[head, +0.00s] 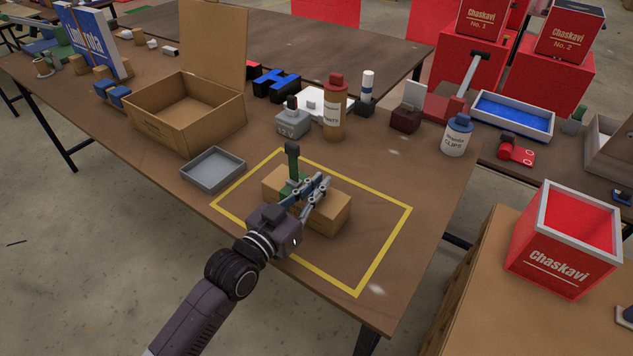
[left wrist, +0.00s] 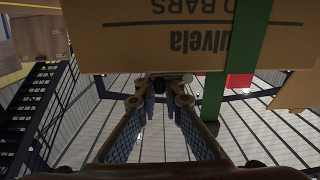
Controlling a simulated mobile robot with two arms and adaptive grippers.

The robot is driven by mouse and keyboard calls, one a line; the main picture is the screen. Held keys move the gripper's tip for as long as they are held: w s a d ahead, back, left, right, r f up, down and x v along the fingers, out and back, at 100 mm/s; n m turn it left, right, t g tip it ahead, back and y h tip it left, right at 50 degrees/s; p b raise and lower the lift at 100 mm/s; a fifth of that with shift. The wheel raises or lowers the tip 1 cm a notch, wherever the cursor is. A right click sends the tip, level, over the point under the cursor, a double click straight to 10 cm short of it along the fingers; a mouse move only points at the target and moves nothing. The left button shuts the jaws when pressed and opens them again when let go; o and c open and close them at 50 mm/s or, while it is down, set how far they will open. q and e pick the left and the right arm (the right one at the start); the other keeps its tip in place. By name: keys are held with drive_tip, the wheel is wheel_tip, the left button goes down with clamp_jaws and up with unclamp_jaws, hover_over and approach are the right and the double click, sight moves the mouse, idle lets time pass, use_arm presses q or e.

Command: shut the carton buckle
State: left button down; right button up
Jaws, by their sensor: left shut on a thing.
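The brown carton (head: 325,211) lies inside the yellow outline on the table. A green strap or buckle base (head: 287,187) sits on it, and a green lever with a dark tip (head: 292,163) stands upright there. My left gripper (head: 318,184) is just right of the lever, over the carton. In the left wrist view the carton (left wrist: 170,40) fills the top, with printing upside down, and the green strap (left wrist: 233,65) runs right of my fingers. The left fingers (left wrist: 167,86) are close together on a small dark piece, hard to make out. My right gripper is not in view.
A grey tray (head: 213,170) and an open cardboard box (head: 190,112) stand left of the outline. A grey block (head: 291,123), a brown bottle (head: 334,108) and a white-blue jar (head: 457,137) stand behind. The outline's right part is clear.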

use_arm(q)
drive_tip(key=shift+f+m, duration=0.1)
drive_tip(key=shift+m, duration=0.2)
drive_tip(key=c, duration=2)
unclamp_jaws()
drive_tip(key=shift+c, duration=0.2)
drive_tip(key=v, duration=1.2)
drive_tip(key=shift+s, duration=0.1)
